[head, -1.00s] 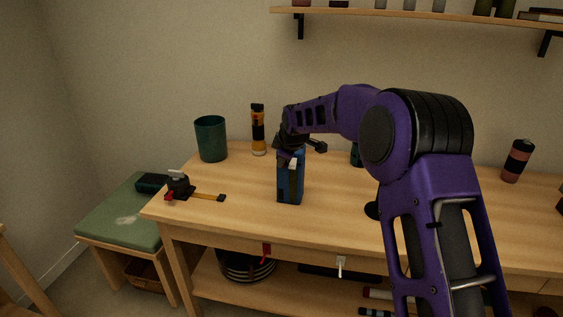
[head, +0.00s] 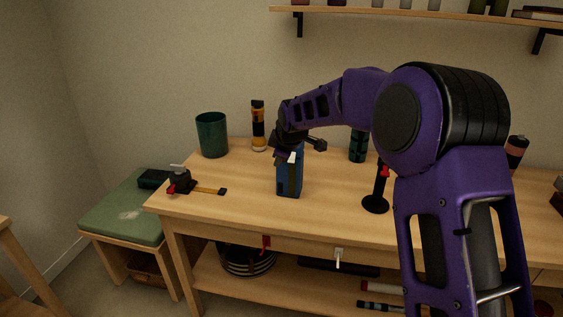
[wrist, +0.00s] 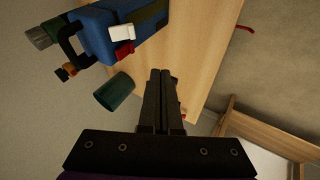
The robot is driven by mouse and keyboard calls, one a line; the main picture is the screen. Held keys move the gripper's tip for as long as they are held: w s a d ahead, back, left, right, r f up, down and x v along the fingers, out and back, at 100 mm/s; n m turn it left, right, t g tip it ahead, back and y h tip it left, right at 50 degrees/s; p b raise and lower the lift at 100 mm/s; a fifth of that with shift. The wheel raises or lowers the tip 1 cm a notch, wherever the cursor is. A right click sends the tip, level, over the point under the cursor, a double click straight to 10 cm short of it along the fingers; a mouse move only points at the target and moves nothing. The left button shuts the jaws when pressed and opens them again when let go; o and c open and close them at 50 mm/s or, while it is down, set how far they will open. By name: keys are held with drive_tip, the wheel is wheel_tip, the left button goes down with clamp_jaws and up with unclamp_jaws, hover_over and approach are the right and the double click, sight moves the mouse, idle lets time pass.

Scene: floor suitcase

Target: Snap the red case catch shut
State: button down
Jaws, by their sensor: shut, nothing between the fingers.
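The blue case (head: 289,182) stands upright on the wooden table, with a dark band down its side. In the wrist view the case (wrist: 93,35) is at the upper left, with a black handle. The red catch (wrist: 124,49) is on its near edge beside a white catch (wrist: 122,33). The red catch seems to stick out a little, but I cannot tell if it is latched. I cannot make it out in the head view. My gripper (wrist: 160,73) is shut and empty, its tips apart from the catch. In the head view my wrist is above the case.
A teal cup (head: 211,136) and an orange-black bottle (head: 258,127) stand behind the case. A clamp-like tool (head: 180,181) lies to the left. A black stand with a red part (head: 376,203) is to the right. The table front between them is clear.

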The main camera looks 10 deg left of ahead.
drive_tip(key=s+d+r, duration=0.2)
drive_tip(key=s+r, duration=0.1)
drive_tip(key=s, duration=0.2)
drive_tip(key=shift+s+r, duration=0.15)
drive_tip(key=shift+r, duration=0.05)
